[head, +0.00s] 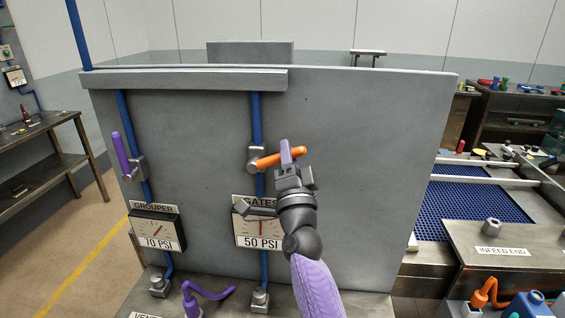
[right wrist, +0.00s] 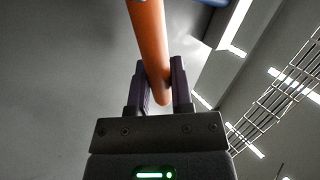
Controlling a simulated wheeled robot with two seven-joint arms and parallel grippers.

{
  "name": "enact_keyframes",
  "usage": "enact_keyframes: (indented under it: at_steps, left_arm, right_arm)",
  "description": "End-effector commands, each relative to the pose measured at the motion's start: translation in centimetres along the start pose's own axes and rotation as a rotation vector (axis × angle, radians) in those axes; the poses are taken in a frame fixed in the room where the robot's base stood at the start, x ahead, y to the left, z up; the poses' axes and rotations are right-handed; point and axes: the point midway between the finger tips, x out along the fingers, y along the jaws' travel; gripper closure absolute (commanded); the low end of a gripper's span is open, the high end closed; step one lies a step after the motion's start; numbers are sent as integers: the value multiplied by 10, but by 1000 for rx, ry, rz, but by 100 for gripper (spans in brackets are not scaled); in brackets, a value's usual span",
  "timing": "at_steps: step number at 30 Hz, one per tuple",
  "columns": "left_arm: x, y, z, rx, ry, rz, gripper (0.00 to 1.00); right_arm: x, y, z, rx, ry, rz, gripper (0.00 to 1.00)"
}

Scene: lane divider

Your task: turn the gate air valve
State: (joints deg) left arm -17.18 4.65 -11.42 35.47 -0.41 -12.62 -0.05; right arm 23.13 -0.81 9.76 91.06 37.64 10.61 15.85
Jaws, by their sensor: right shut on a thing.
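The gate air valve has an orange handle (head: 278,159) that points right and slightly up from its grey body (head: 254,160) on a blue pipe. My right gripper (head: 287,156) is shut on the orange handle near its free end. In the right wrist view the handle (right wrist: 149,45) runs down between the two dark fingers (right wrist: 161,85). My left gripper is not in view.
A second valve with a purple handle (head: 121,152) stands upright on the left pipe, above the GROUPER gauge (head: 155,229) marked 70 PSI. A blue conveyor (head: 470,194) lies to the right. The panel right of my gripper is bare.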

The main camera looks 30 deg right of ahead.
Motion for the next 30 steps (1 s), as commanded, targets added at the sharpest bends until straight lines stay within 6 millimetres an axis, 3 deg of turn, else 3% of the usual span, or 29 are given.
enact_keyframes:
  at_steps: [3,12,30]
  left_arm:
    - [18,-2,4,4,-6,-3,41]
    - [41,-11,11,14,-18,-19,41]
    - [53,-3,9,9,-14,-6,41]
  right_arm:
    - [-7,11,4,83,52,4,100]
    - [-14,22,6,253,166,3,100]
    - [-17,26,7,359,239,2,100]
